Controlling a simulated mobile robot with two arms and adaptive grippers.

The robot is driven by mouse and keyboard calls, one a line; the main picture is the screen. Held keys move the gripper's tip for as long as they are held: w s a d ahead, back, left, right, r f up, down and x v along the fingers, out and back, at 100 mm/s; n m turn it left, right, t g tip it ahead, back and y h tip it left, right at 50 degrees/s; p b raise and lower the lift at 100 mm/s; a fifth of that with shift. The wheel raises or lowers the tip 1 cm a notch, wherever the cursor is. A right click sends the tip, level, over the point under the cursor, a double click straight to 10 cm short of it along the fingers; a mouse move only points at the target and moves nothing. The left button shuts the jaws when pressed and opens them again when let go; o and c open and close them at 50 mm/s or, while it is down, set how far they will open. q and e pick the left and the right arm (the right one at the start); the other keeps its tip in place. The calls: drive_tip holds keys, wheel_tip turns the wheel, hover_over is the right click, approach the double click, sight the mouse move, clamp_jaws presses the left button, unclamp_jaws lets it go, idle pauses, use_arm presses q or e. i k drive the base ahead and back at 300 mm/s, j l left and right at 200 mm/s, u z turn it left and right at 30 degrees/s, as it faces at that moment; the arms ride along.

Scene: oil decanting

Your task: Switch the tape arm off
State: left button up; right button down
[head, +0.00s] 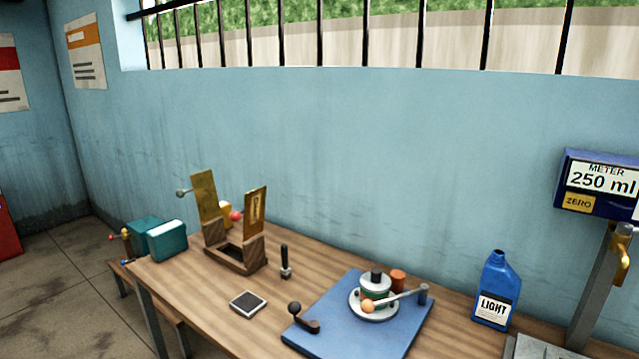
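A blue base plate (340,335) lies on the wooden table. On it stands a round pale turntable (360,304) with a green and grey spool-like piece (376,281) on top. A grey arm (402,296) runs from a post (424,292) at the right across the turntable and ends in an orange ball (368,306). This looks like the tape arm, but I cannot tell for sure. A crank-like lever with a black knob (295,308) sits at the plate's front left. Neither of my grippers is in view.
A blue LIGHT bottle (493,290) stands right of the plate, near a meter (600,185) reading 250 ml. Left are a dark pad (248,301), a black-handled stamp (285,262), a wooden holder with brass plates (236,258) and teal boxes (166,241). Bare table (205,290) shows front left.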

sight(367, 306)
drive_tip(key=i+j, duration=0.1)
drive_tip(key=j, duration=0.35)
drive_tip(key=i+j, duration=0.15)
drive_tip(key=j, duration=0.3)
drive_tip(key=i+j+z, duration=0.1)
drive_tip(key=j, duration=0.35)
drive_tip(key=i+j, duration=0.1)
drive_tip(key=j, duration=0.35)
drive_tip(key=i+j, duration=0.1)
drive_tip(key=j, duration=0.35)
